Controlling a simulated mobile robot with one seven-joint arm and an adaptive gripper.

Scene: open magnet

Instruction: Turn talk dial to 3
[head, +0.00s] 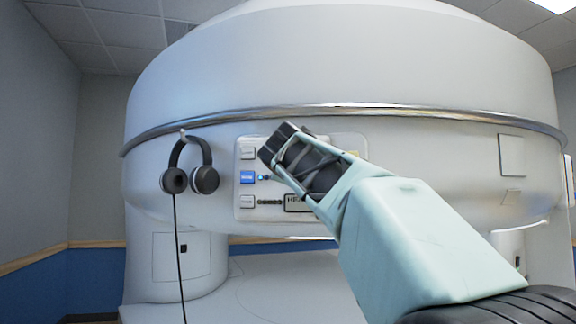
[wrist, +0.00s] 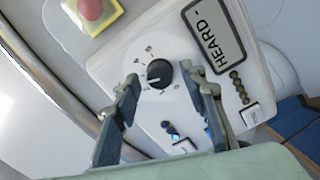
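The talk dial (wrist: 159,74) is a round black knob on the white control panel (wrist: 140,45), with small marks around it too small to read surely. In the wrist view my gripper (wrist: 163,84) is open, with one finger to the left of the dial and one to the right. Gaps show between the fingers and the dial, and nothing is held. In the head view my gripper (head: 283,143) is in front of the panel (head: 243,214) and hides the dial. The dial's exact setting is not clear.
A display reading "HEARD" (wrist: 214,42) is beside the dial. A lit blue button (head: 247,177) and white buttons are on the panel. A red button on yellow (wrist: 90,9) is near the panel. Headphones (head: 204,180) hang on the magnet's wall to the left, their cord hanging down.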

